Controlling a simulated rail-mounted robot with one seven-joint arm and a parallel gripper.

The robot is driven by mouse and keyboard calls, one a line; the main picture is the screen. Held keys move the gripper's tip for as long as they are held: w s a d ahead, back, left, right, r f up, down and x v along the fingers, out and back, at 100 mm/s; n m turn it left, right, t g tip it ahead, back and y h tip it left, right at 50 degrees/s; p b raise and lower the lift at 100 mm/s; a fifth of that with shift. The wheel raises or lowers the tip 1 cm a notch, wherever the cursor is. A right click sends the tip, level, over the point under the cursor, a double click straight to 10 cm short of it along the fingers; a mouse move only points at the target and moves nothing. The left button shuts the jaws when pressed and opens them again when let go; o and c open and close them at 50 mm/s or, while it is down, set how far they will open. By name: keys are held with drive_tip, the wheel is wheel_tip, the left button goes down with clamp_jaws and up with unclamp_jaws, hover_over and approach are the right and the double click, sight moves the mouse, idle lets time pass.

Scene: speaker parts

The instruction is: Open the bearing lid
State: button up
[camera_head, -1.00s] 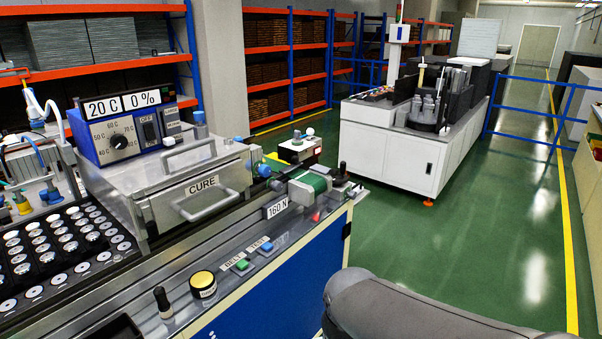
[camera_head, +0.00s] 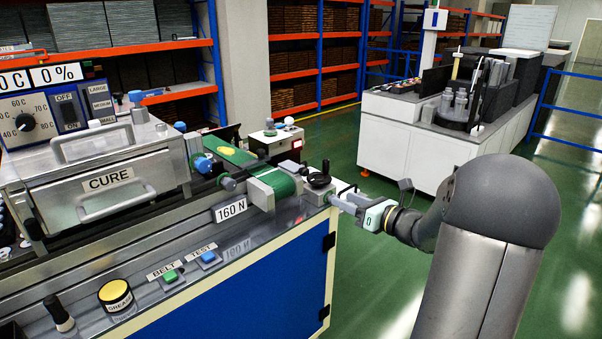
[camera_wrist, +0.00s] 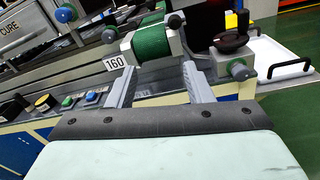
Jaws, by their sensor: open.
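No part is labelled as a bearing lid, so I cannot tell for sure which piece it is. A grey metal block with a black round knob (camera_head: 319,177) sits at the right end of the bench, beside the green belt roller (camera_head: 275,184). The knob also shows in the wrist view (camera_wrist: 231,40), above and right of my fingers. My gripper (camera_head: 341,197) is just right of the block in the head view. In the wrist view my gripper (camera_wrist: 159,70) has its two grey fingers apart with nothing between them, pointing toward the roller and block.
The CURE drawer unit (camera_head: 108,182) stands left on the bench. BELT and TEST buttons (camera_head: 208,257) and a yellow-labelled jar (camera_head: 116,294) are along the front edge. A white tray with black handles (camera_wrist: 285,62) is at right in the wrist view. Green floor lies behind.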

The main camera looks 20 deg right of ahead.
drive_tip(key=d+m, duration=0.1)
drive_tip(key=d, duration=0.1)
drive_tip(key=p, duration=0.1)
approach(307, 173)
drive_tip(key=shift+t+h, duration=0.3)
drive_tip(key=shift+t, duration=0.1)
drive_tip(key=x, duration=0.9)
drive_tip(key=shift+w+a+f, duration=0.25)
drive_tip(key=shift+a+f, duration=0.05)
clamp_jaws()
drive_tip(key=shift+r+p, duration=0.1)
drive_tip(key=shift+p, duration=0.25)
